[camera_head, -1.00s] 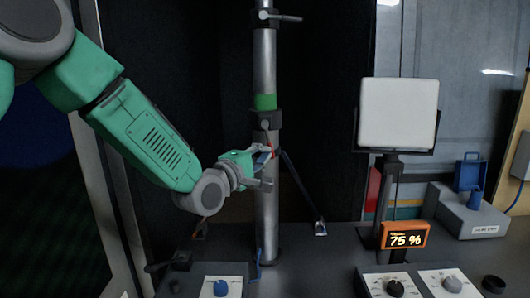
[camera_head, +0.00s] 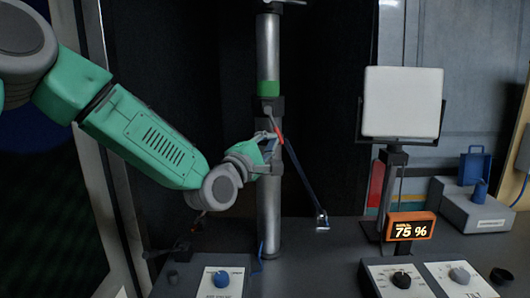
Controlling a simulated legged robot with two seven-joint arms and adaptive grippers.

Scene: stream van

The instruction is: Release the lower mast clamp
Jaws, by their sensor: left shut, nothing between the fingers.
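The grey mast (camera_head: 268,205) stands upright in the middle of the view. The lower mast clamp (camera_head: 268,107) is a dark collar around it, just below a green band (camera_head: 268,88). A small red part (camera_head: 279,135) shows just below the clamp, at the mast's right edge. My left gripper (camera_head: 272,143) reaches in from the left and is shut with nothing held. Its fingers overlap the mast just below the clamp, close to the red part. Whether they touch it I cannot tell. My right gripper is not in view.
A dark strut (camera_head: 303,183) slants down right from near the clamp. A pale panel (camera_head: 401,102) stands on a post at right. An orange display (camera_head: 409,227) reads 75 %. Control boxes with knobs (camera_head: 401,280) line the front. A grey box with a blue part (camera_head: 473,168) sits far right.

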